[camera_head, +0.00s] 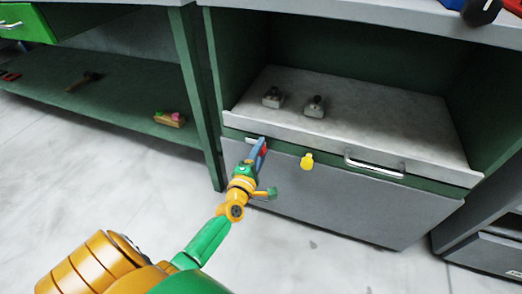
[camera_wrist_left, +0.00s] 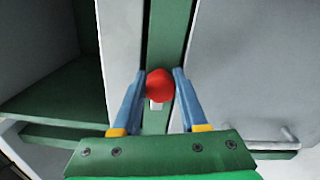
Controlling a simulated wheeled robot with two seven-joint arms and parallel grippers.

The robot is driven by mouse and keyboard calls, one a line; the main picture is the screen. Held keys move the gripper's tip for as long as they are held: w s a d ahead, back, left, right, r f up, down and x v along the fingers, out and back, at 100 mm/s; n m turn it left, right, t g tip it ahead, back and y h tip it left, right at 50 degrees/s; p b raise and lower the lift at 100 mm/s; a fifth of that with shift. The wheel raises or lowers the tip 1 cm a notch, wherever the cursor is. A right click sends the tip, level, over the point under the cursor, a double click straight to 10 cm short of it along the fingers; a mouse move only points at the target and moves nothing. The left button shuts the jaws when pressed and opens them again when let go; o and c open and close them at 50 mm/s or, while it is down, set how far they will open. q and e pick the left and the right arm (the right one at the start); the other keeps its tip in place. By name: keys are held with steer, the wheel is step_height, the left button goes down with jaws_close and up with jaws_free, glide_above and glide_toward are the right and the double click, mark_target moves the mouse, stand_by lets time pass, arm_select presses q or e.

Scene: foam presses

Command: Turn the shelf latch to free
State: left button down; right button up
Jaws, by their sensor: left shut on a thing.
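A red latch knob (camera_wrist_left: 159,86) sits on the green strip at the front of the shelf unit, with a small pale piece just below it. In the left wrist view, my left gripper (camera_wrist_left: 158,80) has its two blue fingers on either side of the knob, shut on it. In the head view, the left gripper (camera_head: 260,147) is at the left end of the strip below the grey shelf (camera_head: 390,122), and red (camera_head: 264,150) shows beside the blue fingers. They hide most of the knob there. My right gripper is in neither view.
Two small metal blocks (camera_head: 273,97) (camera_head: 314,106) stand on the shelf. A green bench (camera_head: 130,118) with a lower shelf stands left. Floor in front is clear.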

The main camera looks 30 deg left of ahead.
arm_select(q)
steer(key=shift+f, duration=0.1)
steer(key=shift+c, duration=2.2)
jaws_free()
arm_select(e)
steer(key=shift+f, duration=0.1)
arm_select(q)
steer(key=shift+s, duration=0.15)
steer(key=p+v, duration=0.1)
steer(key=v, duration=0.6)
steer(key=shift+p, duration=0.3)
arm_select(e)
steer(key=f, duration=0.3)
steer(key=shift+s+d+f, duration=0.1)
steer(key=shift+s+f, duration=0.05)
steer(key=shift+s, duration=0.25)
